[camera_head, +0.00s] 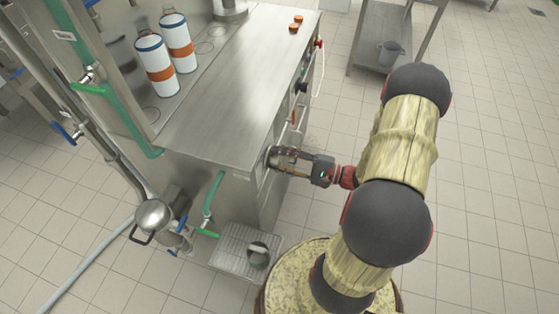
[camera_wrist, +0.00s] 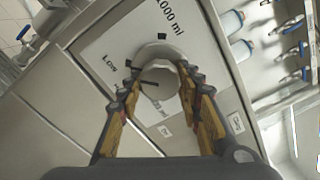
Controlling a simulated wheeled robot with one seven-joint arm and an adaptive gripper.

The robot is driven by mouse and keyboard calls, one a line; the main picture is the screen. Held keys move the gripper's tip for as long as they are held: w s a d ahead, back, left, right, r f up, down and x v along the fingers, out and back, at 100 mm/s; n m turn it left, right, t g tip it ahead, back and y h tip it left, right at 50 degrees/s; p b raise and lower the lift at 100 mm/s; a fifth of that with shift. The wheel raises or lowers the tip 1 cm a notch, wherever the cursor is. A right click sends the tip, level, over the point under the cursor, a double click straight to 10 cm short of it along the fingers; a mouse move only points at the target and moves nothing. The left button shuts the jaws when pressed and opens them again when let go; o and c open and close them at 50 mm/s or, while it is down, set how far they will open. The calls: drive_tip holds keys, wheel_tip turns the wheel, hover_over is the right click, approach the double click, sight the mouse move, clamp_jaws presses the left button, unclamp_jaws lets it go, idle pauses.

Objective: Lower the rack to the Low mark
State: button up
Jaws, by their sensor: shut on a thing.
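My gripper (camera_head: 283,160) is at the front face of the steel counter in the head view. In the wrist view its two fingers (camera_wrist: 161,76) are closed on either side of a round pale knob (camera_wrist: 160,56). The knob stands out from a white label plate (camera_wrist: 112,42) printed "Low" and "1000 ml", with black square marks beside the knob. A short dark line shows by the left finger, roughly on the "Low" side; its exact aim is unclear. A wire rack (camera_head: 232,262) sits low at the counter's end in the head view, with a metal cup (camera_head: 258,254) on it.
Two white bottles with orange bands (camera_head: 156,66) stand on the steel counter (camera_head: 225,105). Orange caps (camera_head: 295,25) lie at its far end. A green pipe (camera_head: 213,192) and a round metal vessel (camera_head: 153,215) are near the rack.

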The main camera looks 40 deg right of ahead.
drive_tip(key=shift+n, duration=0.5)
drive_tip(key=o, duration=1.2)
drive_tip(key=shift+c, duration=0.2)
drive_tip(key=v, duration=1.2)
